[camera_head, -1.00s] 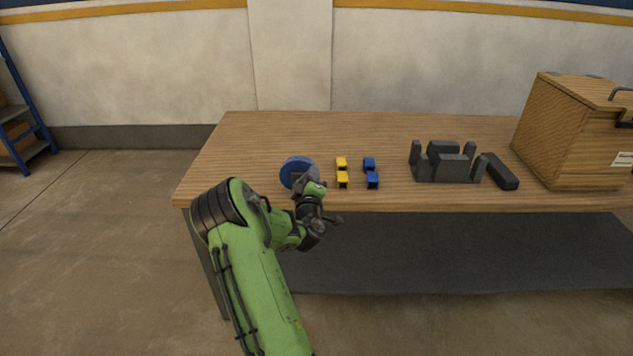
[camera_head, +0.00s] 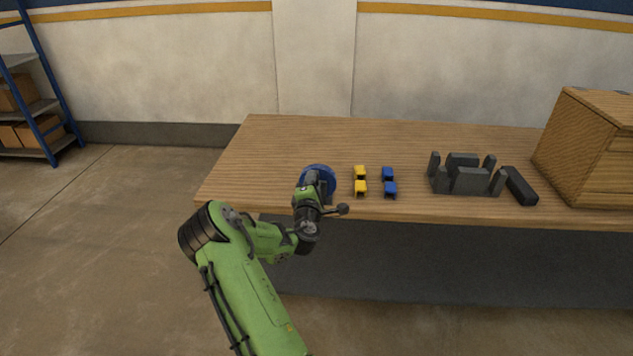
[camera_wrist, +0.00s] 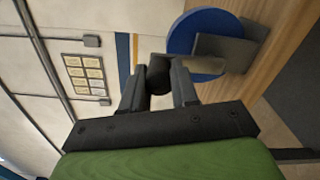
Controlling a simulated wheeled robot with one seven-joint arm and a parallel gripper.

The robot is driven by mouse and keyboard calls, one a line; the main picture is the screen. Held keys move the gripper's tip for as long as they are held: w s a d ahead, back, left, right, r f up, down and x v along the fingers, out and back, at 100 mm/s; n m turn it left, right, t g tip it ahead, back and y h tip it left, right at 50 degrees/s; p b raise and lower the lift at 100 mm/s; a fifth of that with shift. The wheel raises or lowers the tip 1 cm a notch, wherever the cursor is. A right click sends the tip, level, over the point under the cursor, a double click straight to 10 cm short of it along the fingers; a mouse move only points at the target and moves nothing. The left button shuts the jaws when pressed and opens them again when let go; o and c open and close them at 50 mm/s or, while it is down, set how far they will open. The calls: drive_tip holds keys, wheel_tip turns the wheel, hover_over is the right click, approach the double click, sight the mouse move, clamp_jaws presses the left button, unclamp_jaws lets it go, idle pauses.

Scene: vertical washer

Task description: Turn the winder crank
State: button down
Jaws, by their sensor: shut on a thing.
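The winder (camera_head: 318,172) is a blue disc on a grey mount near the table's front left edge, partly hidden behind my gripper in the head view. In the wrist view the blue disc (camera_wrist: 193,27) is at the top, with a grey block (camera_wrist: 232,52) in front of it. A dark round crank knob (camera_wrist: 159,78) on a grey arm (camera_wrist: 203,65) sits between my fingers. My gripper (camera_wrist: 158,90) is shut on this knob, one finger on each side. In the head view my gripper (camera_head: 312,184) is right in front of the disc.
Farther right are a dark grey rack (camera_head: 468,178), a dark bar (camera_head: 519,187) and a wooden box (camera_head: 590,150). The tabletop (camera_head: 300,137) behind the winder is clear.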

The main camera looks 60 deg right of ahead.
drive_tip(key=shift+w+f, duration=0.1)
drive_tip(key=shift+w, duration=0.05)
idle(0.4)
drive_tip(key=c, duration=0.9)
unclamp_jaws()
drive_tip(key=shift+a, duration=0.1)
drive_tip(key=shift+o, duration=0.2)
drive_tip(key=b+v, duration=0.9)
drive_tip(key=v, duration=0.6)
drive_tip(key=shift+a+b, duration=0.3)
drive_tip(key=shift+a, duration=0.05)
